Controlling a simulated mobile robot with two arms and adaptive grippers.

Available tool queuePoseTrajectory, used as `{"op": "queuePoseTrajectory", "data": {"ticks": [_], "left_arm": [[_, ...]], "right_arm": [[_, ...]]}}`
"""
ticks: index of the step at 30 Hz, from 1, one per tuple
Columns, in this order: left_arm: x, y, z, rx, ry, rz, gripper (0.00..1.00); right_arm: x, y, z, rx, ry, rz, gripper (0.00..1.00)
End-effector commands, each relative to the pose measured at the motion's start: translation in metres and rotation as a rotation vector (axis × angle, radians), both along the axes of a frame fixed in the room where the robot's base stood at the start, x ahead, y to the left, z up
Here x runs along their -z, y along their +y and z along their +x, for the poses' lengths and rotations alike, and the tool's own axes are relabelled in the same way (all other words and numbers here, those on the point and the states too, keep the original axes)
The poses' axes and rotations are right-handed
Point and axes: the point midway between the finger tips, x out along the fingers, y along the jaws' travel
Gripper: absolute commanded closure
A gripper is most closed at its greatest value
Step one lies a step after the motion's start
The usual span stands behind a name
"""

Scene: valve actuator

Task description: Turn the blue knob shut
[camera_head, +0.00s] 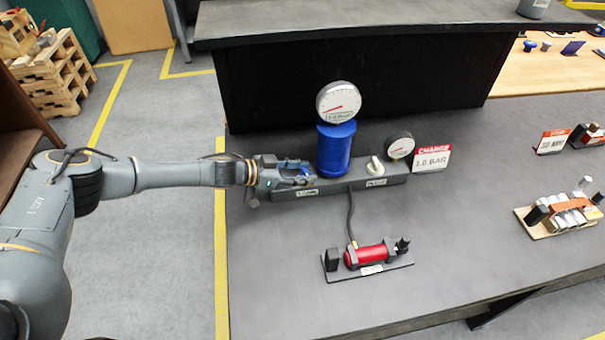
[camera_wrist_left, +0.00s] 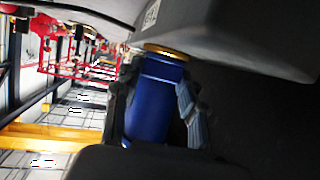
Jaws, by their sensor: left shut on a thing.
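The blue knob (camera_head: 293,164) is at the left end of a long dark valve base (camera_head: 340,185), partly hidden by my gripper. My left gripper (camera_head: 299,174) reaches in from the left and is shut on it. In the left wrist view the knob (camera_wrist_left: 152,100) is a blue cylinder with a brass ring at its base, and the gripper's fingers (camera_wrist_left: 157,112) lie along both sides of it. My right gripper is not in view.
A blue cylinder (camera_head: 334,150) with a round gauge (camera_head: 338,102) stands on the base, close right of the gripper. A light knob (camera_head: 375,166), smaller gauge (camera_head: 400,146) and sign (camera_head: 432,158) are further right. A red cylinder (camera_head: 367,256) sits in front, with a hose.

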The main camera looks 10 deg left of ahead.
Motion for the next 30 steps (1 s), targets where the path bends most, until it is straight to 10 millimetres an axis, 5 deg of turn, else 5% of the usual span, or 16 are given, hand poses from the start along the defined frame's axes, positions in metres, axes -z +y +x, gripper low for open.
{"op": "queuePoseTrajectory", "data": {"ticks": [13, 30], "left_arm": [[0.000, 0.002, 0.003, 0.183, -0.004, 0.002, 0.91], [-0.001, 0.001, 0.003, 0.211, -0.003, 0.001, 0.91]], "right_arm": [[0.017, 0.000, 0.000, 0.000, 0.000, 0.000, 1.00], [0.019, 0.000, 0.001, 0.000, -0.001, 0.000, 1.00]]}}
